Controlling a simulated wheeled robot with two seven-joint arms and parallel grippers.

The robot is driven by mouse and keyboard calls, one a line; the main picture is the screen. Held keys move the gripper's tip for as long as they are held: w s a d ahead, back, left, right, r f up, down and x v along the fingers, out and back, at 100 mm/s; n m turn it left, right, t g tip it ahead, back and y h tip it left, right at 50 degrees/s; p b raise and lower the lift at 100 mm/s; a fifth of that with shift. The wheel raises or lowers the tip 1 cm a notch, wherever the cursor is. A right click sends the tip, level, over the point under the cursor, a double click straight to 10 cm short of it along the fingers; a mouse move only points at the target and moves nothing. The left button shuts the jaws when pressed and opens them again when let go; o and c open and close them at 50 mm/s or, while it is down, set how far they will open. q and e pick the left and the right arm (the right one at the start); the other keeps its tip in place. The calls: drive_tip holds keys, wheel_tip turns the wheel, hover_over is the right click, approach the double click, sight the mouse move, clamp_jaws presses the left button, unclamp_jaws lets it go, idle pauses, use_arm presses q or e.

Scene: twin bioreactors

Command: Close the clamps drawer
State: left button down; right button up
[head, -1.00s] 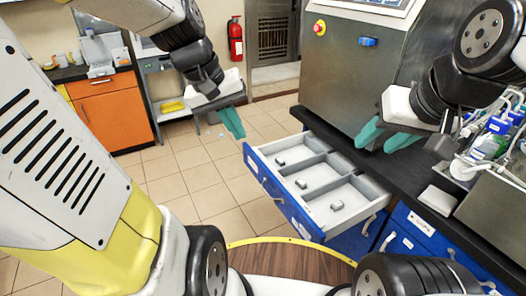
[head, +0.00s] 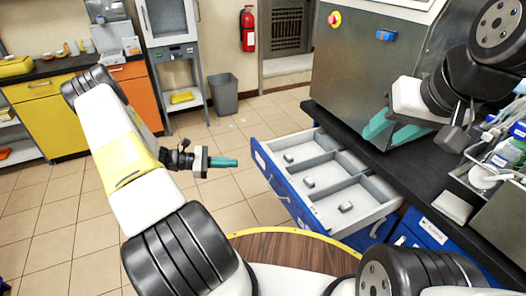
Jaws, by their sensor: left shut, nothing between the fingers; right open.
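The clamps drawer (head: 283,190) stands pulled out from under the black counter. It has a blue front and a grey inside split into three compartments, each with a small grey clamp-like piece. My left gripper (head: 230,162) is shut and empty, its teal fingers level and pointing right toward the drawer's far front corner. A gap shows between the fingertips and the blue front in the picture. My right gripper (head: 378,128) is open above the counter, beside the steel cabinet; its fingers are partly hidden by its own body.
A steel bioreactor cabinet (head: 350,75) stands on the black counter (head: 425,165). A tray of bottles (head: 505,150) and a white block (head: 452,207) lie at right. A round wooden table (head: 290,248) is in front. Tiled floor is free left of the drawer.

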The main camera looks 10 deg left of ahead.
use_arm(q)
drive_tip(key=a+f+n+t, duration=0.4)
drive_tip(key=f+n+t, duration=0.1)
drive_tip(key=f, duration=0.3)
approach(263, 165)
drive_tip(key=shift+n, duration=0.3)
drive_tip(key=x, duration=0.6)
drive_tip(key=shift+w+d, duration=0.3)
